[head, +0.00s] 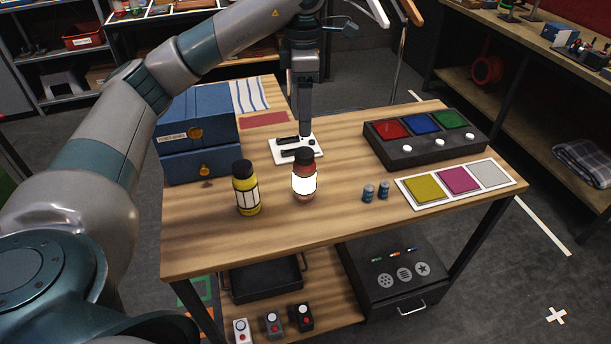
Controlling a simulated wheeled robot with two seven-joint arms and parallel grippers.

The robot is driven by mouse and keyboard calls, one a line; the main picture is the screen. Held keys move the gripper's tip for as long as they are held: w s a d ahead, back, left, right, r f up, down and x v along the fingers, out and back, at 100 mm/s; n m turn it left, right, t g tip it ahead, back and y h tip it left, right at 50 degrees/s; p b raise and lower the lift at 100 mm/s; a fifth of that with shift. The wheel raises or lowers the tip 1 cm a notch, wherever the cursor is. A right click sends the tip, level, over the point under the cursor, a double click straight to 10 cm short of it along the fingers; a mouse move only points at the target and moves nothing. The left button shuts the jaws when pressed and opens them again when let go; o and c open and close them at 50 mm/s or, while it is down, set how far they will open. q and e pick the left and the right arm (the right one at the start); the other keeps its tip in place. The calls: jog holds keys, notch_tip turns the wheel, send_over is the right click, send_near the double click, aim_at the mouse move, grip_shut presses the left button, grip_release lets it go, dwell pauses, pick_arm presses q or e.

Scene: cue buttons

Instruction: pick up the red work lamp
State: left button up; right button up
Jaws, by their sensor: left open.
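The red work lamp (304,178) stands upright near the middle of the wooden table. It has a dark cap, a red body and a bright white front that looks lit. My left gripper (305,131) points down behind the lamp as seen in the head view, over a white plate (283,157) with black parts. It is open, and I see nothing held in it; the fingers overlap narrowly in this view. The lamp's top partly covers the plate. My right gripper is not in view.
A yellow lamp-like cylinder (246,189) stands left of the red lamp. Blue boxes (198,132) are stacked at the left. Two small blue cylinders (368,193), a coloured-pad panel (458,182) and a dark button box (424,146) lie right. The table's front middle is clear.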

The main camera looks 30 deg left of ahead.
aim_at(305, 152)
pick_arm(q)
notch_tip(305, 152, down, 3)
jog(key=shift+w+r, duration=0.1)
jog(key=shift+r, duration=0.05)
notch_tip(305, 152, down, 9)
jog(key=p, duration=0.3)
jog(key=shift+f, duration=0.35)
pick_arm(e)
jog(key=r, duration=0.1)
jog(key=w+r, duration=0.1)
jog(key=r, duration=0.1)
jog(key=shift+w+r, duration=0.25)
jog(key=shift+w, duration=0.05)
pick_arm(q)
jog(key=shift+p, duration=0.35)
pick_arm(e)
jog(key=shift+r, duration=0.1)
